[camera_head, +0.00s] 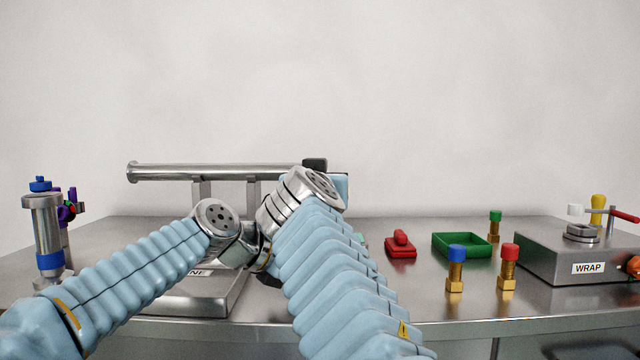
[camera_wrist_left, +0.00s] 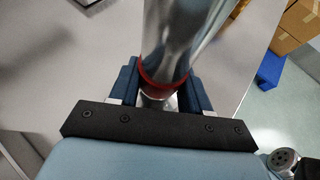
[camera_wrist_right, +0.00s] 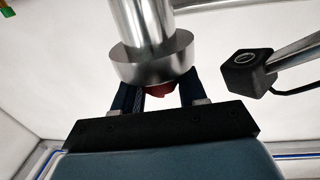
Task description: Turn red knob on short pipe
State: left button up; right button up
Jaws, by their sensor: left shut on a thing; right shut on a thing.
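In the left wrist view my left gripper (camera_wrist_left: 162,88) is shut around a shiny metal pipe (camera_wrist_left: 185,35) at a red ring (camera_wrist_left: 164,79). In the right wrist view my right gripper (camera_wrist_right: 160,92) is shut on a red knob (camera_wrist_right: 161,89) below the wide flange of a metal pipe (camera_wrist_right: 150,55); the flange hides most of the knob. I cannot tell whether both wrist views show the same pipe. In the head view my arms hide both gripper tips and what they hold.
A long horizontal pipe (camera_head: 220,170) lies on supports behind my arms. A metal cylinder with blue parts (camera_head: 48,235) stands at left. At right are a red block (camera_head: 400,247), a green tray (camera_head: 488,246), several capped brass fittings (camera_head: 455,270) and the WRAP box (camera_head: 545,255).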

jog(key=o, duration=1)
jog(key=shift+c, duration=0.2)
jog(key=s+a, duration=0.1)
jog(key=s, duration=1.1)
jog(key=shift+a, duration=0.1)
